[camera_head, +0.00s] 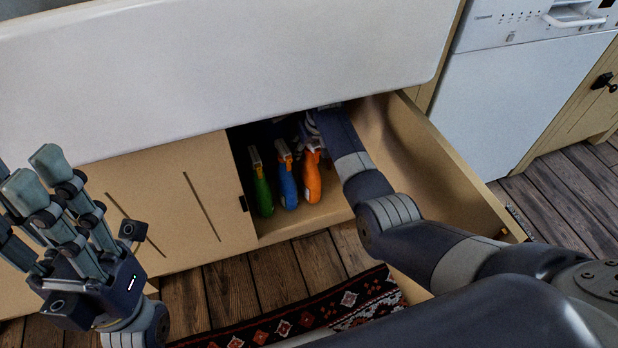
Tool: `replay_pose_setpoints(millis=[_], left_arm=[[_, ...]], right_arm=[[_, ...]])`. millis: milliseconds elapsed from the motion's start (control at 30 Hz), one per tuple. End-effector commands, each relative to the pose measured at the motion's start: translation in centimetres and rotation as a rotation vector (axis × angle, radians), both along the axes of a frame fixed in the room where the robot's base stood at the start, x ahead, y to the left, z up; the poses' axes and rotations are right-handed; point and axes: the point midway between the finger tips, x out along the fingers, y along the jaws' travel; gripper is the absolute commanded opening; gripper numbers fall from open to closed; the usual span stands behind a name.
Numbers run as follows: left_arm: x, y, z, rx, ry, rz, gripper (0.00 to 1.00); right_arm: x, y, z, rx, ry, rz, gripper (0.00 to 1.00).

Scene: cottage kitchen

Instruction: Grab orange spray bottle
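An orange spray bottle (312,178) stands in the open cabinet under the sink. It is the rightmost of a row, beside a blue bottle (287,186) and a green bottle (262,190). My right arm comes in from the lower right and reaches into the cabinet. My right gripper (308,126) is in the dark at the top of the orange bottle, mostly hidden by shadow and my forearm. Whether it touches the bottle or closes on it cannot be told. My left gripper (50,178) is raised at the left, fingers extended and apart, empty.
The white sink front (200,75) overhangs the cabinet opening. An open cabinet door (440,165) stands right of my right arm. A white dishwasher (530,90) is farther right. A patterned rug (285,322) lies on the wooden floor in front.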

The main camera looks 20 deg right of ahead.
Motion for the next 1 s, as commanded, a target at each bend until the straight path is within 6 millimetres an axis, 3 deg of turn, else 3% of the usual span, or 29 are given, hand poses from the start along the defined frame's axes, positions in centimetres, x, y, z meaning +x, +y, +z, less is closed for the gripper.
replay_pose_setpoints(millis=[300, 533, 1000], left_arm=[[0.02, -0.01, -0.24, 0.001, 0.002, 0.0, 0.4], [0.03, -0.02, -0.25, 0.001, 0.002, 0.0, 0.4], [0.06, -0.03, -0.04, 0.001, 0.004, 0.0, 0.4]], right_arm=[[0.09, 0.02, -0.01, 0.0, -0.001, 0.001, 0.5], [0.08, 0.02, -0.03, 0.0, -0.001, 0.001, 0.0], [0.15, -0.02, 0.27, -0.001, -0.003, 0.001, 0.0]])
